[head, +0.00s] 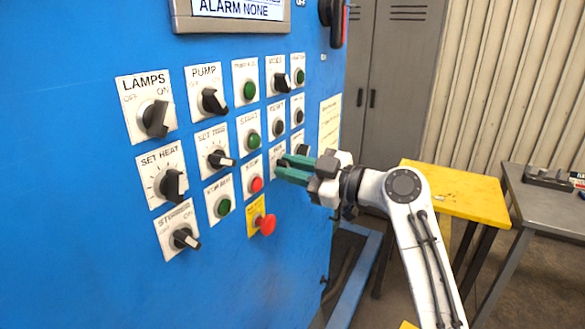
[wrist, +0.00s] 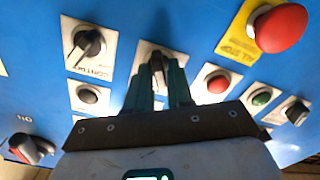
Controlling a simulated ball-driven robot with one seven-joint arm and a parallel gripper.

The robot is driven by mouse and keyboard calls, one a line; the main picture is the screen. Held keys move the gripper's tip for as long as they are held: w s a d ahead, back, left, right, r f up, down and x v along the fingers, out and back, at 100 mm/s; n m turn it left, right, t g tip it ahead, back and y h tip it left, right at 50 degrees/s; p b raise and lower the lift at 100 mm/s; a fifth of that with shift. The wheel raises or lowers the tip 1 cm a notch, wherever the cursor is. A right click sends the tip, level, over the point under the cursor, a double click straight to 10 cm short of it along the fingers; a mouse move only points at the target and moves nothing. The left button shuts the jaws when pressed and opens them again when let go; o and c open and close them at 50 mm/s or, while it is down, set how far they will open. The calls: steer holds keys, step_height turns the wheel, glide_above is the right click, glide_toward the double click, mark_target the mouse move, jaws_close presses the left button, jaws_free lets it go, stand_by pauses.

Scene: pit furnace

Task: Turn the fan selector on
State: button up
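The fan selector's white card (head: 278,153) is on the blue panel in the head view, in the second row from the bottom. Its lettering is small and partly covered by my gripper. My gripper (head: 284,167) reaches in from the right, with its green fingertips at this card. In the wrist view a dark selector knob (wrist: 157,66) shows on its white card between the tips of my fingers (wrist: 162,76). The fingers are a little apart, one on each side of the knob. I cannot tell whether they press on it.
A red stop button (head: 256,184) is just left of my gripper. A red mushroom button (head: 266,224) on a yellow plate juts out below. Other selectors, such as lamps (head: 154,118), and several buttons crowd the panel. A yellow table (head: 455,192) stands at right.

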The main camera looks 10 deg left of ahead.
jaws_close()
steer(key=shift+m, duration=0.4)
steer(key=m+b, duration=0.1)
steer(key=m, duration=0.3)
steer(key=shift+m, duration=0.3)
steer(key=m, duration=0.3)
steer(key=shift+w, duration=0.15)
steer(key=shift+d+m+p, duration=0.1)
steer(key=shift+m+p, duration=0.5)
steer(key=shift+m, duration=1.1)
steer(key=shift+o, duration=1.8)
jaws_free()
